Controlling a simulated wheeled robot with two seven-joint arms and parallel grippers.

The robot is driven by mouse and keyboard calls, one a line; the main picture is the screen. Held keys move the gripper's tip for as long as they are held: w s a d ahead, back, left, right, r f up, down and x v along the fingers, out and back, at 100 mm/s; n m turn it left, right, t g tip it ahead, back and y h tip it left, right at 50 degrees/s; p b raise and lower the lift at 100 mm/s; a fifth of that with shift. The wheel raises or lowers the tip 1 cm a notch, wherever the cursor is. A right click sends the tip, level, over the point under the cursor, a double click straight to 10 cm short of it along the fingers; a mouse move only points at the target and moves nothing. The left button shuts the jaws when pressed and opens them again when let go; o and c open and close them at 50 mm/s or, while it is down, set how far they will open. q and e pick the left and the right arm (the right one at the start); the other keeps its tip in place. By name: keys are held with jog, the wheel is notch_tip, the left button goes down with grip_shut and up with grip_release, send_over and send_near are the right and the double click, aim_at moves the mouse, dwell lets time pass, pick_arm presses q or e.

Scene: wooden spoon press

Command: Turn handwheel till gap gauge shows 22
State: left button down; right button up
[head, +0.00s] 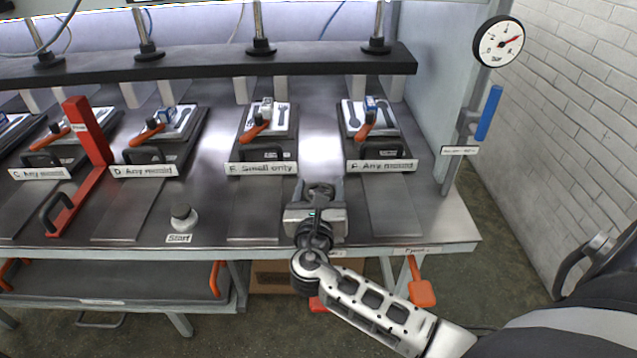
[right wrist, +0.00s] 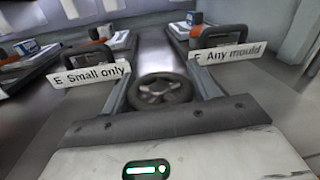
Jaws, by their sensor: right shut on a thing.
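A dark spoked handwheel (right wrist: 161,90) shows in the right wrist view between the two fingers of my right gripper (right wrist: 160,84), with a finger along each side. In the head view my right gripper (head: 320,190) is low over the table's front part, between the stations labelled E and F, and shut on the handwheel, which it mostly hides there. My left gripper is not in view.
Mould stations with orange-handled parts stand along the metal table (head: 455,222) under a dark crossbeam (head: 210,62). A red upright bar (head: 88,132) and a Start knob (head: 183,217) are at left. A blue-handled lever (head: 489,112) stands at the right edge by the brick wall.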

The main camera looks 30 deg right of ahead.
jog(key=m+g+h, duration=0.3)
jog(key=g+h, duration=0.1)
jog(key=shift+m, duration=0.4)
jog(key=shift+s+d+m+g+h, duration=0.1)
jog(key=shift+m+g+h, duration=0.5)
jog(key=shift+g, duration=0.4)
jog(key=shift+s+d+m+g+h, duration=0.1)
jog(key=shift+m+g+h, duration=0.3)
jog(key=shift+m+g, duration=0.5)
jog(key=shift+g, duration=0.6)
jog(key=o, duration=0.8)
jog(key=shift+c, duration=0.2)
